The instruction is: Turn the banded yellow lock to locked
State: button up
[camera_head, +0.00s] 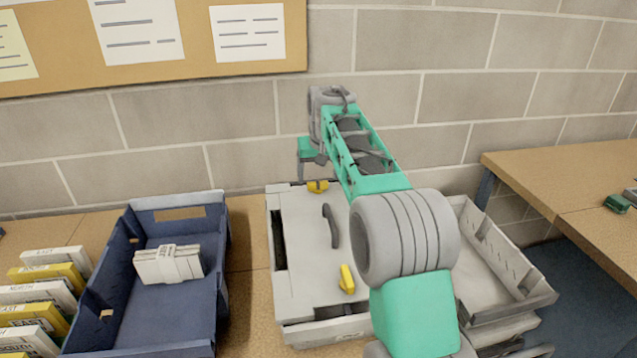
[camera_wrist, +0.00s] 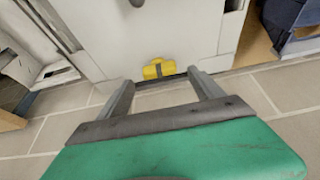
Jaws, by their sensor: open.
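A yellow lock (camera_head: 317,186) sits at the far edge of a pale grey cabinet face (camera_head: 305,240). It also shows in the wrist view (camera_wrist: 158,69), lying crosswise, with what looks like a darker band on it. A second yellow lock (camera_head: 347,279) is on the near part of the face, tilted; I cannot tell whether it is banded. My gripper (camera_wrist: 160,78) is open and empty. In the wrist view its fingertips are on either side of the far lock, apart from it. In the head view the gripper is just above that lock.
A dark curved handle (camera_head: 331,226) stands on the face between the locks. A blue bin (camera_head: 217,290) holding a white bundle (camera_head: 168,264) is at left, beside several cartons. A grey open tray (camera_head: 482,240) is at right. A brick wall (camera_head: 240,110) rises behind.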

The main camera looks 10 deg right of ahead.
aim_at(318, 183)
jog(key=x, duration=0.3)
jog(key=shift+w+f, duration=0.15)
jog(key=shift+f, duration=0.1)
jog(key=shift+c, duration=0.2)
grip_shut()
dwell(0.4)
